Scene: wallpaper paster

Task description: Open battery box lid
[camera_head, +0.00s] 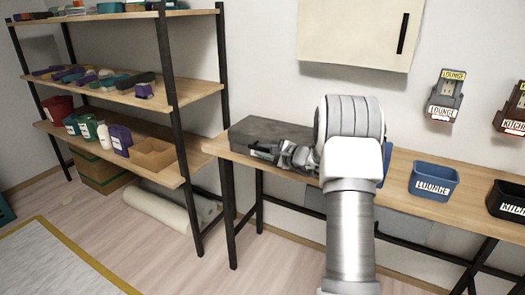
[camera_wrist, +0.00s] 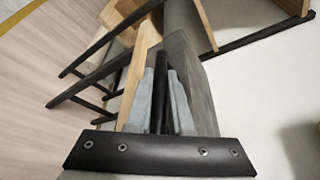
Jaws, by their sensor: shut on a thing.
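A dark grey box (camera_head: 268,128), which looks like the battery box, sits at the left end of the wooden table. In the wrist view its grey surface (camera_wrist: 200,85) fills the area right of the fingers. My gripper (camera_head: 272,152) is at the box's front side in the head view. In the wrist view my gripper (camera_wrist: 160,75) has its two grey fingers closed on a narrow black piece (camera_wrist: 160,95), which looks like a handle on the box. The lid's edge cannot be made out, and my arm hides part of the box's right side.
A blue bin (camera_head: 434,181) and a black bin (camera_head: 507,200) stand on the table (camera_head: 398,190) to the right. Wall holders (camera_head: 445,96) hang above. A shelf rack (camera_head: 172,95) with several items stands close on the left. Floor in front is clear.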

